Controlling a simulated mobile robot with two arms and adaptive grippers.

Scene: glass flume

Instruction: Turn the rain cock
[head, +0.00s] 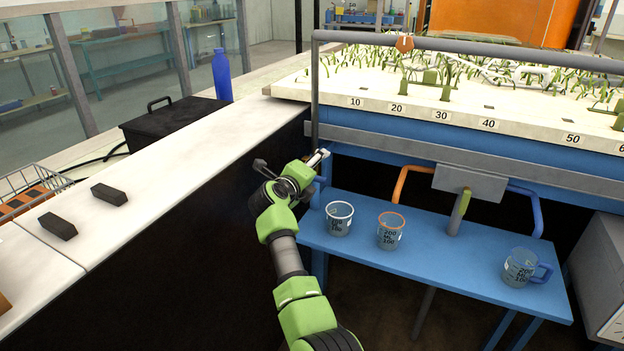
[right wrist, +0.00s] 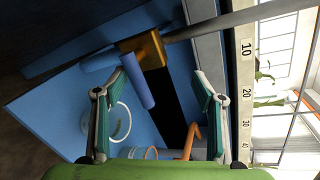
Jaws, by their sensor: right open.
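The rain cock shows in the right wrist view as a brass block (right wrist: 150,48) at the end of a grey pipe (right wrist: 205,24). A blue bar (right wrist: 138,82) reaches from the block toward my gripper, and a second blue piece (right wrist: 99,62) sticks out sideways. My right gripper (head: 319,158) is at the foot of the upright grey pipe (head: 315,95) and largely hides the cock in the head view. Its fingers (right wrist: 160,108) are spread and empty, with the blue bar's end between them or just ahead; contact cannot be told. My left gripper is out of view.
A blue bench (head: 440,262) below holds a white-rimmed beaker (head: 338,222), an orange-rimmed beaker (head: 389,236) and a blue-handled beaker (head: 518,268). The planted bed (head: 420,107) and pale counter (head: 190,165) flank the arm.

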